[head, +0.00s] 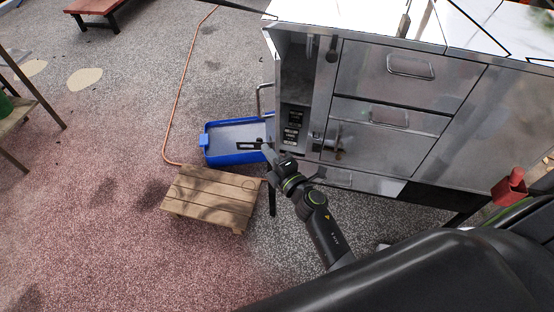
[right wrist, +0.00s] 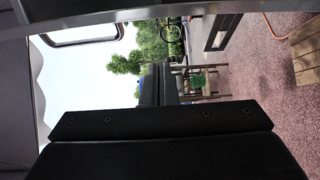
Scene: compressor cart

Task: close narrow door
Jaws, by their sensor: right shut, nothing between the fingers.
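The narrow door (head: 270,75) is at the left end of the steel cabinet in the head view. It stands open and shows nearly edge-on, with its bar handle (head: 260,97) sticking out to the left. The narrow compartment (head: 294,85) behind it is exposed, with dark labelled items low inside. My right gripper (head: 266,149) is shut and empty beside the door's lower end; I cannot tell whether it touches the door. A metal handle loop (right wrist: 85,38) shows at the upper left of the right wrist view. My left gripper is not in view.
Drawers (head: 405,70) fill the cabinet front to the right. A blue tray (head: 207,154) and a low wooden pallet (head: 210,197) lie on the floor left of my right gripper. An orange hose (head: 183,85) runs along the floor. The floor further left is mostly clear.

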